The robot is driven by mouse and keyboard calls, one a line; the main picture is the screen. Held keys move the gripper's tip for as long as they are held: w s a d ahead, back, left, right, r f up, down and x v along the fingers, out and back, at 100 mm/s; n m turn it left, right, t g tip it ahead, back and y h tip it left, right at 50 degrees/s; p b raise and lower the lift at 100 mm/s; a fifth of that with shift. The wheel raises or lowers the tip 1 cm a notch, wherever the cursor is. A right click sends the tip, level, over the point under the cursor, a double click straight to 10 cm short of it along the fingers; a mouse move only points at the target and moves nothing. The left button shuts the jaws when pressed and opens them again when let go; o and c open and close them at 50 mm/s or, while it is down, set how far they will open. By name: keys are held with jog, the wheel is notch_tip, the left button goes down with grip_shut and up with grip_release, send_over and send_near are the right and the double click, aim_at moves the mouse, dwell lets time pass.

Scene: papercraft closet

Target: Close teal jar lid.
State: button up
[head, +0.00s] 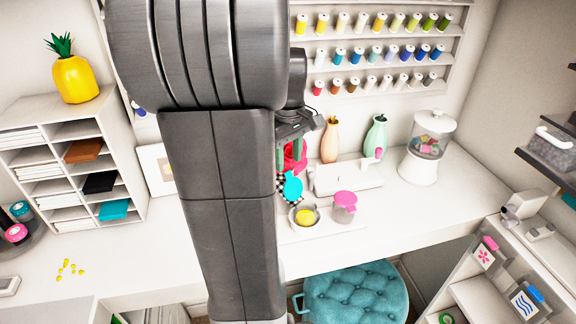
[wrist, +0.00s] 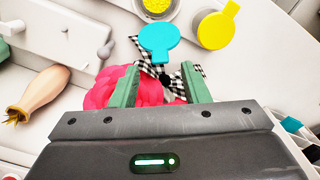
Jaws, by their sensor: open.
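The teal lid (head: 292,188) is a round disc with a tab, swung back beside an open jar (head: 304,216) with yellow contents. In the wrist view, the teal lid (wrist: 159,39) lies centred above my fingertips, its tab pointing toward my gripper. The open jar's rim (wrist: 174,12) is at the top edge, partly cut off. My gripper (wrist: 160,70) is open and empty, its two green fingers to either side of the tab's line. In the head view, my arm hides part of my gripper (head: 292,160). Whether the fingers touch the tab cannot be told.
A pink-lidded jar (head: 344,206) stands right of the open jar. A yellow-lidded jar (wrist: 217,28) shows in the wrist view. A pink object (wrist: 98,92) with a checkered bow (wrist: 148,72) lies under my gripper. A white machine (head: 346,176) and vases (head: 331,142) stand behind.

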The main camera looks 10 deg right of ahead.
aim_at(292, 185)
jog(key=shift+f, duration=1.75)
grip_shut()
